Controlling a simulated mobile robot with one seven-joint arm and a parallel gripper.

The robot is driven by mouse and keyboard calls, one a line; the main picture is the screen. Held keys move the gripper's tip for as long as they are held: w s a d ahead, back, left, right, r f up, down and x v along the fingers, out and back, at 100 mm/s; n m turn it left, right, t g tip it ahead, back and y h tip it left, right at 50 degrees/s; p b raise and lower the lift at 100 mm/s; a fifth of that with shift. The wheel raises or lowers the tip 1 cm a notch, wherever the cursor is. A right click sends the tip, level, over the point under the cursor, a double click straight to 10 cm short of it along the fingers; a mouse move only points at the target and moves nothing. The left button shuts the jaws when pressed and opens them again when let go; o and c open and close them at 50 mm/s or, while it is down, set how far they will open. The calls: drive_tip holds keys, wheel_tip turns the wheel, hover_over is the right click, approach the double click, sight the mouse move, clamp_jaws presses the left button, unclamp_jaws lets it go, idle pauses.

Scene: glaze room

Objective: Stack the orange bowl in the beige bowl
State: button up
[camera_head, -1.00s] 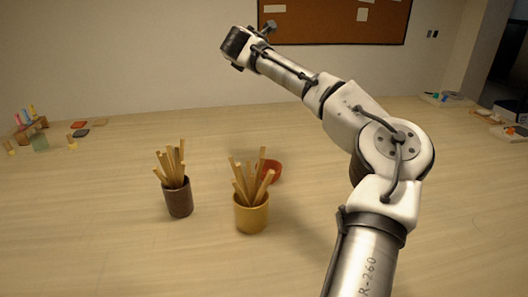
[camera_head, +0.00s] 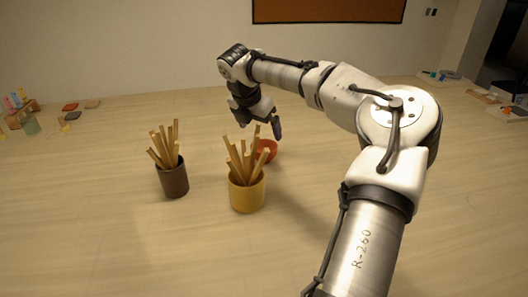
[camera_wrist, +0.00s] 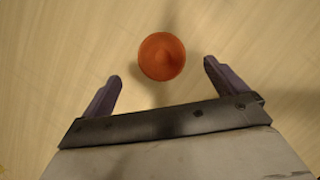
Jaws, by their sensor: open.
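The orange bowl (camera_head: 268,147) stands on the table behind the yellow cup, which hides part of it in the head view. In the wrist view the orange bowl (camera_wrist: 161,57) is seen from above, upright, and lies between the lines of the two fingers. My gripper (camera_head: 260,124) points down above and near the bowl. Its fingers (camera_wrist: 162,72) are apart, with nothing held between them; they do not appear to touch the bowl. I cannot make out a beige bowl in either current view.
A yellow cup of wooden sticks (camera_head: 247,195) stands just in front of the orange bowl, and a dark brown cup of sticks (camera_head: 173,181) to its left. Small items lie at the far left and far right table edges. The table between is mostly clear.

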sight(262, 141)
drive_tip(key=shift+s+p+x, duration=0.15)
drive_tip(key=shift+p+x, duration=0.2)
drive_tip(key=shift+x, duration=0.8)
drive_tip(key=shift+s+p+x, duration=0.1)
drive_tip(key=shift+p+x, duration=0.25)
drive_tip(key=shift+x, duration=1.65)
drive_tip(key=shift+a, duration=0.1)
drive_tip(key=c, duration=1.2)
drive_tip(key=shift+r, duration=0.1)
wheel_tip(262, 141, up, 19)
drive_tip(key=shift+r+b, duration=0.2)
drive_tip(key=shift+b, duration=0.8)
